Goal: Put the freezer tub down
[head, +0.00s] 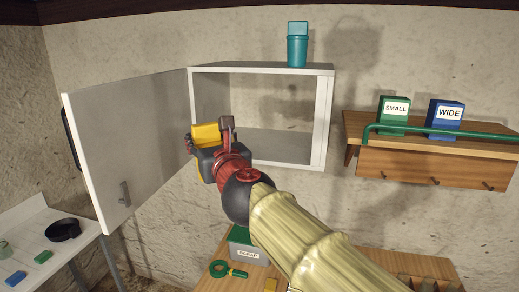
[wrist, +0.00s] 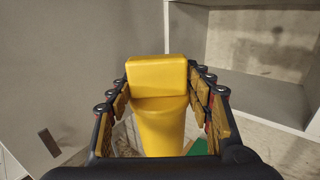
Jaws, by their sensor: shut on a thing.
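The freezer tub appears to be the yellow container with a block-like lid (wrist: 160,115). In the wrist view it sits between the fingers of my gripper (wrist: 163,105), which is shut on it. The head view shows its yellow top (head: 206,134) at my gripper (head: 206,148), in front of the left part of the open white wall cabinet (head: 322,120).
The cabinet door (head: 135,150) stands open on the left. A teal container (head: 297,45) stands on the cabinet's top. A rail-fronted shelf (head: 440,140) holds a green SMALL box (head: 394,110) and a blue WIDE box (head: 444,115). A SCRAP bin (head: 246,250) is below. The cabinet's visible interior looks empty.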

